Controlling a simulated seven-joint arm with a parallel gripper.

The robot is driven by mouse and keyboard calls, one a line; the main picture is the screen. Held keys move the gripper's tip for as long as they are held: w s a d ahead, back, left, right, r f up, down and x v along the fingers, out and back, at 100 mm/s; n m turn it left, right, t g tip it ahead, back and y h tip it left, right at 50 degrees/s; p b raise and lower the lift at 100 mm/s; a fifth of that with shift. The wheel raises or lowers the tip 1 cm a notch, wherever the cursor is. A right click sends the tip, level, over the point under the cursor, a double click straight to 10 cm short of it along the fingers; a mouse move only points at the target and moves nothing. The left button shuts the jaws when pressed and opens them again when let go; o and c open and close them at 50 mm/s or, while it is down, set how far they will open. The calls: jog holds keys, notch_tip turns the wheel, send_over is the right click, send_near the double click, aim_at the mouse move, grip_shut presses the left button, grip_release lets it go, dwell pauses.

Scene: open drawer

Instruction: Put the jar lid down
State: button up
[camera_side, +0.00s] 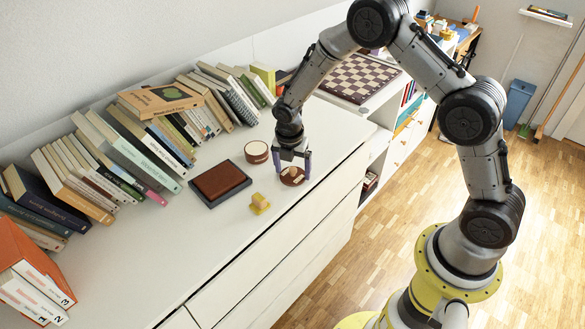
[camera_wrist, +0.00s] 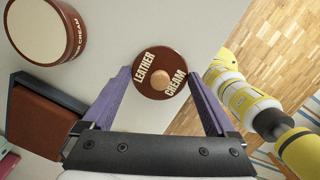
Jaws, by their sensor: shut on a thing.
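The jar lid (camera_side: 292,176) is a round brown disc. In the wrist view the lid (camera_wrist: 160,73) shows the words LEATHER CREAM around a pale centre. My gripper (camera_side: 293,172) points down over the white cabinet top near its front edge. In the wrist view its purple fingers (camera_wrist: 159,76) are on opposite sides of the lid, shut on it. The lid is at or very close above the cabinet top; I cannot tell if it touches. The jar (camera_side: 256,152), brown with a pale top, stands left of the gripper and also shows in the wrist view (camera_wrist: 42,28).
A brown pad on a dark base (camera_side: 221,182) and a small yellow object (camera_side: 260,204) lie left of my gripper. Rows of books (camera_side: 130,150) line the wall. A chessboard (camera_side: 358,77) lies behind. The cabinet top (camera_side: 150,255) is bare at the front left.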

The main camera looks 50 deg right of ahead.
jog(key=shift+f, duration=0.1)
jog(key=o, duration=1)
notch_tip(320, 180, up, 11)
jog(key=a, duration=0.2)
notch_tip(320, 180, up, 9)
jog(key=m+t, duration=0.1)
jog(key=m, duration=0.4)
send_over(290, 179)
jog(key=s, duration=0.5)
jog(key=s+r+m+t, duration=0.1)
jog(key=s+r+m, duration=0.1)
jog(key=s+m, duration=0.4)
jog(key=s+r+m+t+y, duration=0.1)
jog(key=s+r+m, duration=0.2)
jog(key=s, duration=0.6)
jog(key=s+r+m+t, duration=0.2)
jog(key=s+m, duration=0.6)
jog(key=shift+s+a+r+m+y, duration=0.15)
jog(key=shift+s+r+m+y, duration=0.15)
jog(key=shift+s+r, duration=0.05)
